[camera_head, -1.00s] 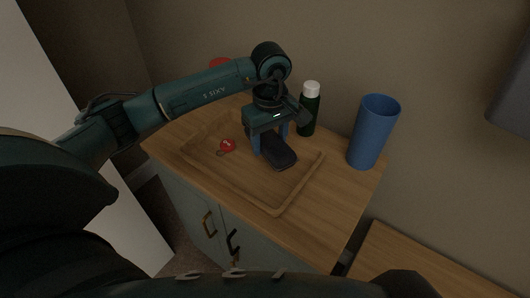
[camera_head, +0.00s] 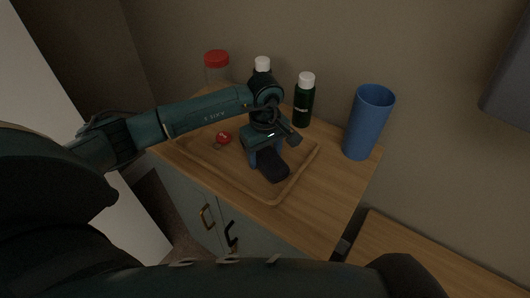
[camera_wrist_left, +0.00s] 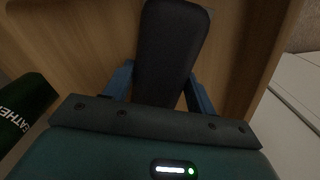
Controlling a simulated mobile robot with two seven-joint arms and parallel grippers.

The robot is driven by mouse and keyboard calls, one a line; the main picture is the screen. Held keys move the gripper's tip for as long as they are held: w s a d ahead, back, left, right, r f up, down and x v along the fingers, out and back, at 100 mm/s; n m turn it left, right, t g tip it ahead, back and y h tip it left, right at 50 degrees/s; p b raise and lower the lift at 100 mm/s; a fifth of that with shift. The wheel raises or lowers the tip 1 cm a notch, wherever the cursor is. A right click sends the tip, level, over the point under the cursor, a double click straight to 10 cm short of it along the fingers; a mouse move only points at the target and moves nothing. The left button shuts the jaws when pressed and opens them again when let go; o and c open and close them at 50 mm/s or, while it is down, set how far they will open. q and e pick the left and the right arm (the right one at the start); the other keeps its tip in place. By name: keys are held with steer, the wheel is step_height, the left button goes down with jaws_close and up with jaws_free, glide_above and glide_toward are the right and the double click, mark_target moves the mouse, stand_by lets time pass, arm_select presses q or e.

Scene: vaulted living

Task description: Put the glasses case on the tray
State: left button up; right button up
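The glasses case (camera_head: 272,168) is a dark, rounded, elongated box within the outline of the wooden tray (camera_head: 276,200). My left gripper (camera_head: 266,160) points down with its two blue fingers on either side of the case, and it is shut on it. In the left wrist view the case (camera_wrist_left: 168,50) lies lengthwise between the fingers (camera_wrist_left: 160,92), and its near end is hidden by the gripper body. The case is low over the tray floor; whether it touches the floor I cannot tell. My right gripper is not in view.
A red-tagged small item (camera_head: 223,138) lies in the tray's left part. Behind the tray stand a red-lidded jar (camera_head: 217,62), a white-capped bottle (camera_head: 262,66), a green white-capped bottle (camera_head: 304,103) and a blue cup (camera_head: 368,124). The wooden top (camera_head: 325,190) is clear at the right front.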

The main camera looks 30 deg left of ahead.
mark_target(265, 152)
arm_select(q)
steer(key=o, duration=0.4)
steer(key=shift+r, duration=0.45)
step_height(265, 152, up, 12)
steer(key=shift+f+b, duration=0.2)
steer(key=shift+b, duration=0.25)
steer(key=shift+s+f, duration=0.1)
